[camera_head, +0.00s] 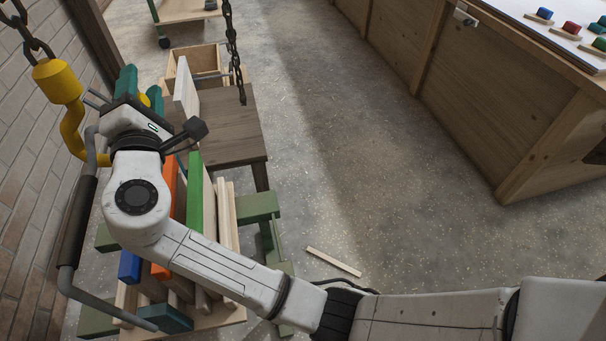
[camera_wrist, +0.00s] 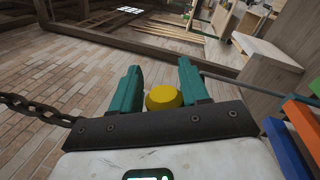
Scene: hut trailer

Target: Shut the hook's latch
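The yellow hook (camera_head: 72,125) hangs from a dark chain at the left in the head view, beside the brick wall. A bent grey bar with a dark grip (camera_head: 78,220) passes by its bend; I cannot tell whether they touch. The hook's latch cannot be made out. My gripper (camera_head: 141,86) is to the right of the hook and points away from me. In the wrist view its two teal fingers (camera_wrist: 158,66) stand apart. A round yellow piece (camera_wrist: 163,97) shows between their bases; I cannot tell what it belongs to.
Coloured boards and planks (camera_head: 203,205) stand in a rack under my arm. A dark wooden table (camera_head: 235,135) is beyond. A chain (camera_head: 232,45) hangs nearby; another chain (camera_wrist: 35,108) crosses the wrist view's left. A wooden counter (camera_head: 490,95) stands right; open floor lies between.

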